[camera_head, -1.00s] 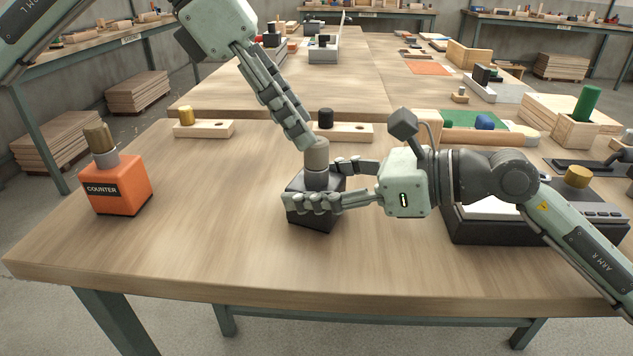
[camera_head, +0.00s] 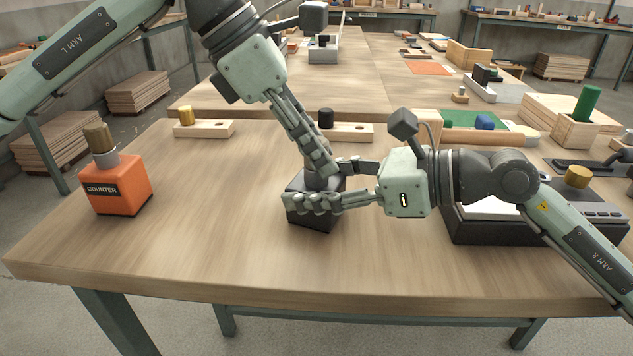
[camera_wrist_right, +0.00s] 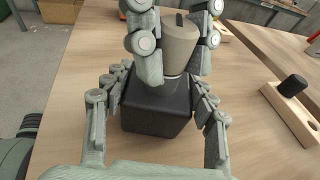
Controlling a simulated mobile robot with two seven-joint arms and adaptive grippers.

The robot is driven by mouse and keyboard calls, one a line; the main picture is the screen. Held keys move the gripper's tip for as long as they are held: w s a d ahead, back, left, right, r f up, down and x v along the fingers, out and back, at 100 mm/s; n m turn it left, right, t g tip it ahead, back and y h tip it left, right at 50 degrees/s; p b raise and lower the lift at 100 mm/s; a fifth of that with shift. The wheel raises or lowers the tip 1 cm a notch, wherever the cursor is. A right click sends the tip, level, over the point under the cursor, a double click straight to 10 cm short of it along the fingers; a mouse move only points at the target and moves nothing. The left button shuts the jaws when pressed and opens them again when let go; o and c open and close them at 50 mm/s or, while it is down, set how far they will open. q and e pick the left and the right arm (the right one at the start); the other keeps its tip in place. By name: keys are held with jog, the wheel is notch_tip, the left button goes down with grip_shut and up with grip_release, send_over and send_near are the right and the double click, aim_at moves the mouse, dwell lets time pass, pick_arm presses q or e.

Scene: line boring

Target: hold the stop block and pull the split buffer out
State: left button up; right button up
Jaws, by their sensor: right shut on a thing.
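The black stop block (camera_head: 318,222) stands on the near wooden table and shows larger in the right wrist view (camera_wrist_right: 155,112). My right gripper (camera_head: 313,187) has its fingers along both sides of the block and is shut on it. The split buffer, a grey-brown cylinder (camera_wrist_right: 180,45) with a dark slot in its top, stands upright in the block. My left gripper (camera_head: 322,164) comes down from above with fingers on both sides of the buffer. In the head view these fingers mostly hide the buffer. I cannot tell whether they grip it.
An orange block marked COUNTER (camera_head: 118,187), with a collar and brown plug, stands at the left. Pale wooden strips (camera_head: 346,132) lie behind the block. A dark tray device (camera_head: 500,222) is at the right, under my right arm. The table's front is clear.

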pick_arm(q)
grip_shut()
pick_arm(e)
jog(key=shift+f, duration=0.15)
pick_arm(q)
jog(key=shift+r, duration=0.35)
jog(key=shift+r, duration=0.65)
jog(key=shift+r, duration=0.1)
jog(key=shift+r, duration=3.4)
pick_arm(e)
jog(key=o, duration=1.8)
